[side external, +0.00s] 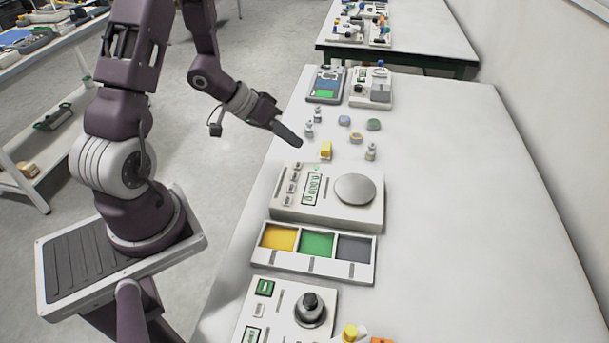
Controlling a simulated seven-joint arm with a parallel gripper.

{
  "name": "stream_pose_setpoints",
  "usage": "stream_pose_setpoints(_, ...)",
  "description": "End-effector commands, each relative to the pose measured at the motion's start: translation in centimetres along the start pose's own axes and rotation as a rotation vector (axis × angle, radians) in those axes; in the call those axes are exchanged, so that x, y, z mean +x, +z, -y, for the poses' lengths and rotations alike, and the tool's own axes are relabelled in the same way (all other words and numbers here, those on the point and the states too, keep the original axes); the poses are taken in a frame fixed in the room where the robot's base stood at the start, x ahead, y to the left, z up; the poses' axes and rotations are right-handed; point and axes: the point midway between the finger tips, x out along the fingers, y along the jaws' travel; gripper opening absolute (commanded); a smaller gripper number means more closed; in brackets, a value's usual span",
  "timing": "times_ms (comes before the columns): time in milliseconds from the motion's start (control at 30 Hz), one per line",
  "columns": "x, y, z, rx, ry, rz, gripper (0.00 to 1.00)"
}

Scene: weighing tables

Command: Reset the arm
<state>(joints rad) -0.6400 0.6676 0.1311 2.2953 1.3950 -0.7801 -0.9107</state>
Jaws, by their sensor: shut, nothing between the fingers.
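My gripper (289,135) is in the side external view at the left edge of the white table (470,200). It is shut and empty, and its fingers angle down to the right. A weighing scale (318,205) with a round grey pan (355,189) and a lit display stands below the gripper in the picture.
A tray (368,276) with yellow, green and grey compartments lies in front of the scale. Several small weights and discs stand beyond the yellow block, including a green disc (373,124). A device with a black knob (310,305) stands nearest. The table's right side is clear.

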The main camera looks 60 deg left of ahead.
Motion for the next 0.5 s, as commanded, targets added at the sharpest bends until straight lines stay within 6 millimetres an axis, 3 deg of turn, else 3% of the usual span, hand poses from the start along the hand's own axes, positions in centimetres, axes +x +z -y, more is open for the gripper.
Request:
stream_pose_setpoints(100,-3.5,-5.9,-0.6,0.171,-0.272,-0.082,0.0)
stream_pose_setpoints(167,-6.6,-8.1,-2.0,0.224,-0.417,-0.111,0.0)
stream_pose_setpoints(233,-10.5,-8.8,-4.4,0.242,-0.538,-0.12,0.0)
stream_pose_setpoints(267,-12.1,-8.6,-5.7,0.241,-0.571,-0.115,0.0)
stream_pose_setpoints(367,-16.8,-5.2,-10.6,0.215,-0.594,-0.063,0.0)
stream_pose_setpoints(500,-20.7,2.1,-16.9,0.216,-0.465,0.061,0.0)
